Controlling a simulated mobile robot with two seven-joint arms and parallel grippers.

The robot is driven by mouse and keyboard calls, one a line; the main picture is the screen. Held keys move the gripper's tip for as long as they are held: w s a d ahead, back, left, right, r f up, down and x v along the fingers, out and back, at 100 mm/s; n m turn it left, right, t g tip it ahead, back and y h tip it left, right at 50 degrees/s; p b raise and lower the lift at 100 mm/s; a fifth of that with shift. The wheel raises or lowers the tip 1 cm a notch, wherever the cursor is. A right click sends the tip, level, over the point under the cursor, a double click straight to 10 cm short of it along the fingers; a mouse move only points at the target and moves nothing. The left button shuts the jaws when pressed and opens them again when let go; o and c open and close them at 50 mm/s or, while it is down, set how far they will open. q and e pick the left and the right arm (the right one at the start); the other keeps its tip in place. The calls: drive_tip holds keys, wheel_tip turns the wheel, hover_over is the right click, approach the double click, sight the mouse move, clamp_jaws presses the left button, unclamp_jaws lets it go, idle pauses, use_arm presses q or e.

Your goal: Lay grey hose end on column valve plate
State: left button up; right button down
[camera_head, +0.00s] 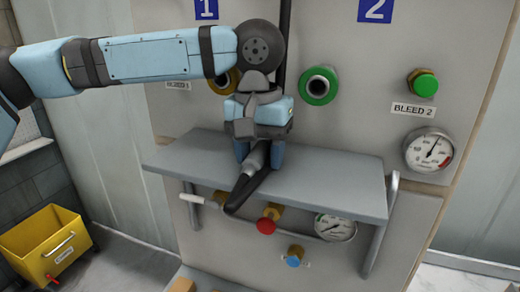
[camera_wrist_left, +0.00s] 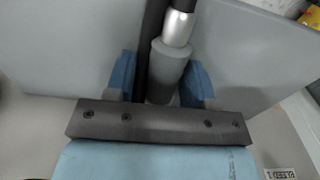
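The grey hose end (camera_head: 256,157) is a thick grey sleeve with a silver collar and black hose, tilted over the front of the grey plate (camera_head: 335,182) that juts from the column. My left gripper (camera_head: 260,160) points down above this plate with a finger on each side of the sleeve. The left wrist view shows the grey sleeve (camera_wrist_left: 167,72) between the blue fingers (camera_wrist_left: 160,85), apparently gripped, with black hose alongside. The black hose bends at the plate's front edge. The palm hides part of the sleeve. My right gripper is not in view.
The column panel carries a green-ringed port (camera_head: 319,86), a green bleed knob (camera_head: 423,84) and a gauge (camera_head: 429,150). Below the plate are a white-ended handle (camera_head: 193,199), a red knob (camera_head: 266,226) and another gauge (camera_head: 335,228). The plate's right half is clear. A yellow bin (camera_head: 45,246) stands lower left.

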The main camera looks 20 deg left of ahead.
sight(258, 150)
use_arm(q)
drive_tip(key=shift+o, duration=0.8)
wheel_tip(258, 150, up, 14)
drive_tip(key=b, duration=0.2)
drive_tip(key=shift+a, duration=0.2)
drive_tip(key=shift+f, duration=0.1)
